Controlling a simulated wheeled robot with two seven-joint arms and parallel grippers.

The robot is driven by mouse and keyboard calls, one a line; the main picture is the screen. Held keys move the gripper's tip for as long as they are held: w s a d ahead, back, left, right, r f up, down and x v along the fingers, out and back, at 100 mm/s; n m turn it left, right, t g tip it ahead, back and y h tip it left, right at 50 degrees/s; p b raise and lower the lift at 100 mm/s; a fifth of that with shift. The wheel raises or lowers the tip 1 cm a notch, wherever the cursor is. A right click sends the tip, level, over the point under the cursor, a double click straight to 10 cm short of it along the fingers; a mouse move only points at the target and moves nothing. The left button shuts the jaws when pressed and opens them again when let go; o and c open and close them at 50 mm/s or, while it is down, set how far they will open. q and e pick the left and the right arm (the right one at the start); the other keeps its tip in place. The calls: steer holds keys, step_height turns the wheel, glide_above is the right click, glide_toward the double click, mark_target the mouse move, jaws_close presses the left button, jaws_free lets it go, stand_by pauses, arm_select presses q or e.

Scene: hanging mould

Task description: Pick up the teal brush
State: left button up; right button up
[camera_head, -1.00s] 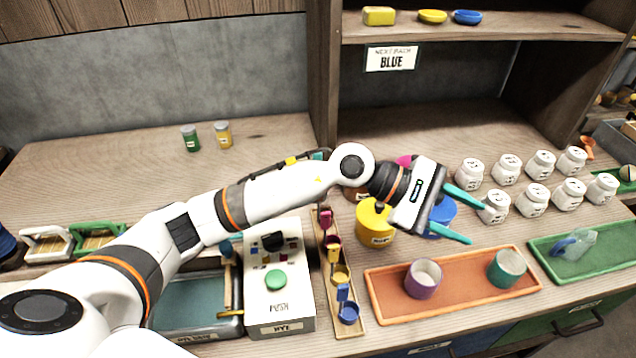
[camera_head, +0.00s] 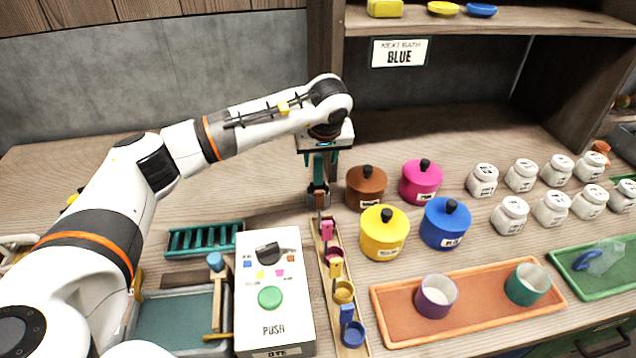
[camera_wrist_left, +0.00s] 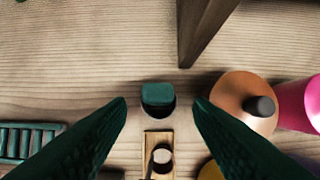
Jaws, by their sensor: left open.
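My left gripper (camera_head: 318,184) points down over the far end of the narrow wooden tray (camera_head: 328,262), open. In the left wrist view a teal block (camera_wrist_left: 158,94), apparently the teal brush seen from above, stands in or on a dark round base between and below the open fingertips (camera_wrist_left: 161,103). The fingers look apart from it. In the head view the gripper mostly hides the brush, and its lower part cannot be made out. My right gripper is not in view.
A brown pot (camera_head: 366,189) stands close right of the gripper, with magenta, yellow and blue pots nearby. A dark wooden post (camera_wrist_left: 205,30) rises behind. A teal rack (camera_head: 204,240) and a white push-button box (camera_head: 275,300) lie left. The counter behind left is clear.

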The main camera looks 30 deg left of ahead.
mark_target(319, 164)
arm_select(q)
steer(key=p+x, duration=0.1)
steer(key=x, duration=0.3)
steer(key=shift+a+f, duration=0.2)
steer(key=shift+f, duration=0.15)
steer(key=shift+w+a+f, duration=0.1)
steer(key=shift+w+f, duration=0.15)
steer(key=shift+f, duration=0.15)
jaws_close()
step_height(319, 164, up, 10)
steer(key=shift+r+b, duration=0.1)
steer(key=shift+b, duration=0.5)
